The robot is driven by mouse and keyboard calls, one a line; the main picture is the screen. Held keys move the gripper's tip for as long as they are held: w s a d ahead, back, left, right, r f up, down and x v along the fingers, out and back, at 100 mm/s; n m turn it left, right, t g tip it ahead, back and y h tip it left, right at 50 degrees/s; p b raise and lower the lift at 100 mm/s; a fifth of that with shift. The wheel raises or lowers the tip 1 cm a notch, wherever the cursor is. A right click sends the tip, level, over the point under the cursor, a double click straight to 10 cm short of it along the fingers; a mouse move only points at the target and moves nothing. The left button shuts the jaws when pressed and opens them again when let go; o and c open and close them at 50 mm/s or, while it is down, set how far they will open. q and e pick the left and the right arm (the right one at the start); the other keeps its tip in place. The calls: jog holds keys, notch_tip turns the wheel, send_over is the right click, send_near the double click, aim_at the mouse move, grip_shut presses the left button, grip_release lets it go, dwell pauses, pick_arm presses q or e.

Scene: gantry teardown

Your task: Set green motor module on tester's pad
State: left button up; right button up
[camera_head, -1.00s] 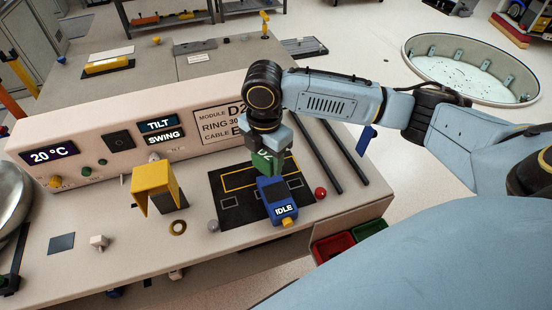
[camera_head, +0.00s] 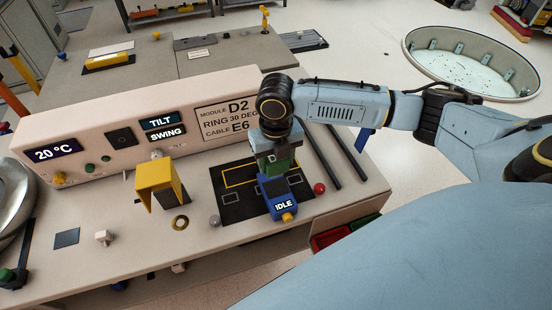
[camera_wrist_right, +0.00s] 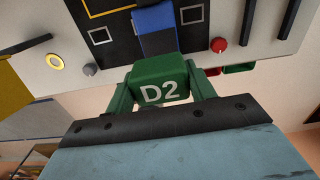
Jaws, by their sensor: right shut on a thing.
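The green motor module (camera_head: 283,166), marked D2, is held in my right gripper (camera_head: 277,160). In the right wrist view the module (camera_wrist_right: 161,80) sits between the two fingers (camera_wrist_right: 161,98), its D2 face towards the camera. The blue tester (camera_head: 277,198), with a lit IDLE display, stands on the black mat (camera_head: 236,205). The module is at the tester's back end, overlapping its far part in the head view. The tester (camera_wrist_right: 156,32) also shows just beyond the module in the wrist view. The pad is largely hidden; I cannot tell whether the module touches it. My left gripper is not in view.
A yellow bracket (camera_head: 158,182) and a yellow ring (camera_head: 181,223) stand left of the mat. A red ball knob (camera_head: 319,188) is close to the tester's right. Two dark rods (camera_head: 340,153) lie further right. The long console (camera_head: 95,145) runs behind.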

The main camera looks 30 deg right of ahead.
jog(key=shift+r, duration=0.1)
jog(key=shift+p, duration=0.6)
jog(key=b, duration=0.2)
send_over(276, 188)
notch_tip(276, 188, down, 4)
jog(key=shift+f, duration=0.1)
jog(key=shift+f+b, duration=0.35)
jog(key=shift+f, duration=0.4)
jog(key=shift+f, duration=0.8)
jog(key=shift+f+b, duration=0.55)
jog(key=shift+f, duration=0.05)
jog(key=o, duration=1.3)
